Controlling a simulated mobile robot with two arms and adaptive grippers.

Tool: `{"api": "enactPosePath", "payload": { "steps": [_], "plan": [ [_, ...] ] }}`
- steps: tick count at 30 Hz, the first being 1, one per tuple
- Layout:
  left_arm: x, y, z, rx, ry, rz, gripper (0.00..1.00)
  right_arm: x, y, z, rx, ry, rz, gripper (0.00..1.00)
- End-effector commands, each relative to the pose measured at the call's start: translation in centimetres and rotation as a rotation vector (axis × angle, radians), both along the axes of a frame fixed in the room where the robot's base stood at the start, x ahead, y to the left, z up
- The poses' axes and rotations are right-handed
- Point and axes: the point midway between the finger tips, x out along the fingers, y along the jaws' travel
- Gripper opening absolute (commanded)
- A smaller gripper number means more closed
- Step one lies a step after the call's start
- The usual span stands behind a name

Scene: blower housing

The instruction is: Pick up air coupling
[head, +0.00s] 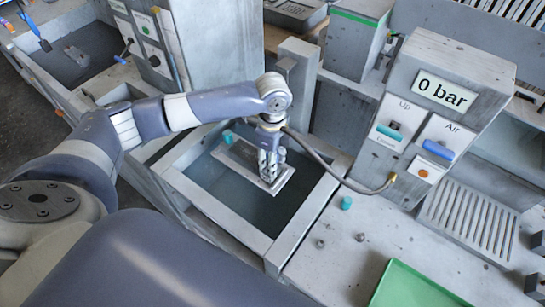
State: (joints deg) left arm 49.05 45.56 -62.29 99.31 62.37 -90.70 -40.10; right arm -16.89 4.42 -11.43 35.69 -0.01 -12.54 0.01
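My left gripper (268,168) points down over a sunken tank (315,195), at a flat grey metal part (240,155) there. Its fingertips are close together in front of this part; whether they hold anything is too small to tell. A dark hose (325,167) runs from beside the gripper to a brass-coloured fitting (391,178) at the foot of the control post (450,60). The hose end near the gripper is hidden, and I cannot make out the air coupling clearly. My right gripper is not in view.
The post carries a "0 bar" display (441,92), an Up/Down switch (389,132) and a blue Air switch (438,149). A teal cap (346,203) and small studs stand on the bench. A green tray (415,287) lies at the front right. Tank walls surround the gripper.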

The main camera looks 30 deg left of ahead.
Motion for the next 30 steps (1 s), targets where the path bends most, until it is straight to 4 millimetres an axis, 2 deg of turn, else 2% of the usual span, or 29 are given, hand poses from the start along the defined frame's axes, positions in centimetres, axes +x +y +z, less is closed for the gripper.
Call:
{"api": "enactPosePath", "payload": {
  "steps": [1, 3, 4, 17, 20, 24, 30],
  "plan": [
    [0.0, 0.0, 0.0, 0.000, 0.000, 0.000, 0.18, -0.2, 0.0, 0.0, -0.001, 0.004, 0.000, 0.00],
    [0.0, 0.0, 0.0, 0.000, 0.000, 0.000, 0.03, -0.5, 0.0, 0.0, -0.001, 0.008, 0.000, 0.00],
    [0.0, 0.0, 0.0, 0.000, 0.000, 0.000, 0.00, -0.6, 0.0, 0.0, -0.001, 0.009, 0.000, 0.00],
    [0.1, 0.0, 0.5, -0.001, -0.003, 0.000, 0.00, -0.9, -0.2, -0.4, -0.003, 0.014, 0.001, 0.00],
    [0.1, -0.1, 1.3, -0.002, -0.005, 0.000, 0.00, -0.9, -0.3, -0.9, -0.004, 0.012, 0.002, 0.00],
    [0.2, -0.1, 3.4, -0.003, -0.007, 0.000, 0.00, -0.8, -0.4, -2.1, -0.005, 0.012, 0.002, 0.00],
    [-3.4, -2.6, 3.6, -0.003, -0.001, -0.007, 0.00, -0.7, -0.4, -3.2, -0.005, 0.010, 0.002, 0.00]
  ]
}}
